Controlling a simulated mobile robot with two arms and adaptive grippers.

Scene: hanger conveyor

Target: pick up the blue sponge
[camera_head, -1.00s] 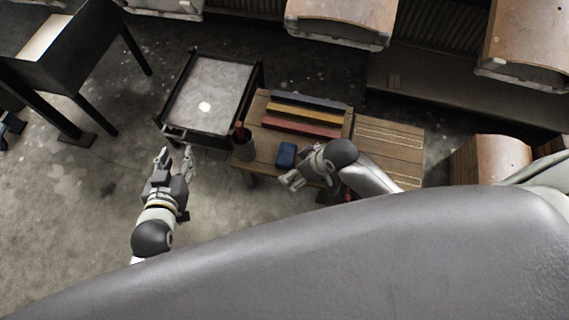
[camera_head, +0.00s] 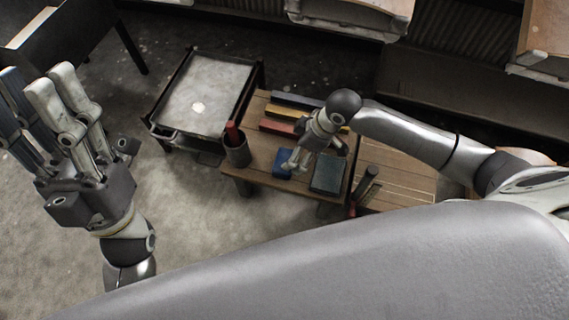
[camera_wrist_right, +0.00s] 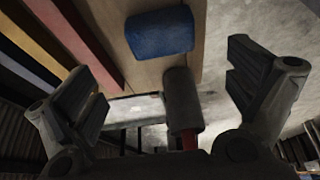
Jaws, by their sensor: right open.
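The blue sponge (camera_head: 283,163) lies on the wooden table's near left part. My right gripper (camera_head: 294,161) is above the table, with its fingertips close to the sponge's right side in this view; contact cannot be told. In the right wrist view the blue sponge (camera_wrist_right: 160,33) is at the top centre. The fingers of my right gripper (camera_wrist_right: 165,85) are spread wide there, with nothing between them gripped. My left gripper (camera_head: 42,85) is large at the left of the head view, raised, fingers apart and empty.
A dark cup (camera_head: 236,152) with a red item stands left of the sponge. A dark grey block (camera_head: 328,174) lies right of it. Blue, yellow and red bars (camera_head: 283,126) lie behind. A tray cart (camera_head: 201,98) stands to the left of the wooden table (camera_head: 265,180).

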